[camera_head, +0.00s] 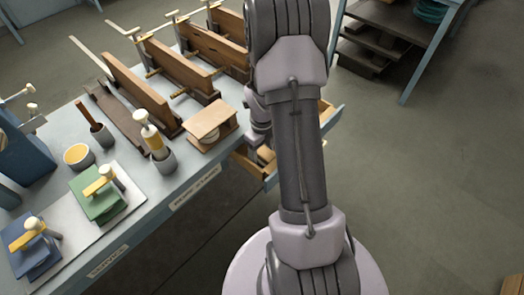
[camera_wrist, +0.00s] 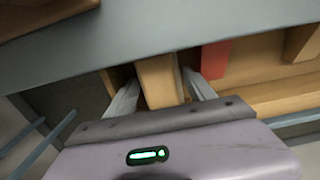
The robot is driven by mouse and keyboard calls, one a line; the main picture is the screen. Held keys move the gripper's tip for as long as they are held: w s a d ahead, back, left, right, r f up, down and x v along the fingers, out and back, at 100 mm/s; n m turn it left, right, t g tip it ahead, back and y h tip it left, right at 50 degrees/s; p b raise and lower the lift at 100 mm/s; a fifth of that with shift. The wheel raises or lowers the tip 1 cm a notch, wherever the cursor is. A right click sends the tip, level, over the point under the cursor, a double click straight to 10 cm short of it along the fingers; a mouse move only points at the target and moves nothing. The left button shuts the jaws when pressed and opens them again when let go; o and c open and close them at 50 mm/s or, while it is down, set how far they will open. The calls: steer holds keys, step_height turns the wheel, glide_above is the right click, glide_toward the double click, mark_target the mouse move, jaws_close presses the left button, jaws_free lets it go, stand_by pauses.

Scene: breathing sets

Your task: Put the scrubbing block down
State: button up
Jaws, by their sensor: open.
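My gripper (camera_wrist: 159,76) shows in the wrist view with its two pale fingers apart. A light wooden block (camera_wrist: 161,82), which looks like the scrubbing block, stands between the fingers. Gaps show on both sides of it, at least near its lower part; whether a fingertip touches it is hard to tell. The block sits inside an open wooden drawer (camera_wrist: 275,88), below the grey bench edge (camera_wrist: 150,45). In the head view my arm covers the fingers and most of the drawer (camera_head: 271,181); the block cannot be made out surely there.
A red piece (camera_wrist: 215,59) and another wooden piece (camera_wrist: 301,42) are in the drawer, right of the block. Open floor (camera_head: 430,190) lies to the right.

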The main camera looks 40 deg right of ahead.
mark_target(262, 150)
step_height(262, 150, up, 12)
steer(key=p, duration=0.4)
